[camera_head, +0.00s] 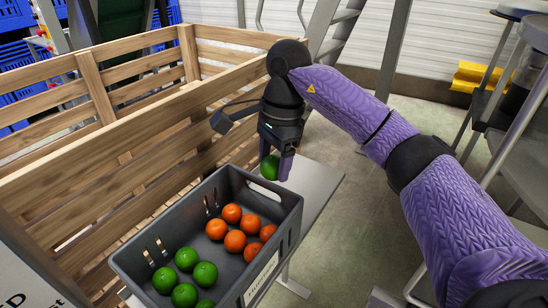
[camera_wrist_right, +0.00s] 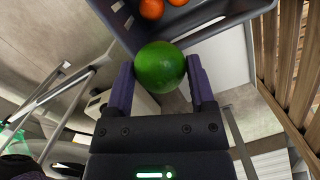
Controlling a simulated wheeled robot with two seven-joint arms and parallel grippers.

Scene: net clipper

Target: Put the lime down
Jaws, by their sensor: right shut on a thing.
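A green lime (camera_wrist_right: 160,68) is held between the two fingers of my right gripper (camera_head: 278,165). In the head view the held lime (camera_head: 269,167) is partly hidden by a finger. It is at the far right corner of the grey crate (camera_head: 228,174), near the rim. In the right wrist view the crate wall (camera_wrist_right: 215,22) lies beyond the lime. Inside the crate are several limes (camera_head: 186,258) at the near left and several orange fruits (camera_head: 232,213) toward the right. My left gripper does not show in either view.
The crate stands on a grey table (camera_head: 318,185), with bare tabletop to its right. A large slatted wooden bin (camera_head: 120,160) stands close behind and left. A metal rack (camera_head: 505,110) is at the right. Blue crates (camera_head: 25,90) are at the far left.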

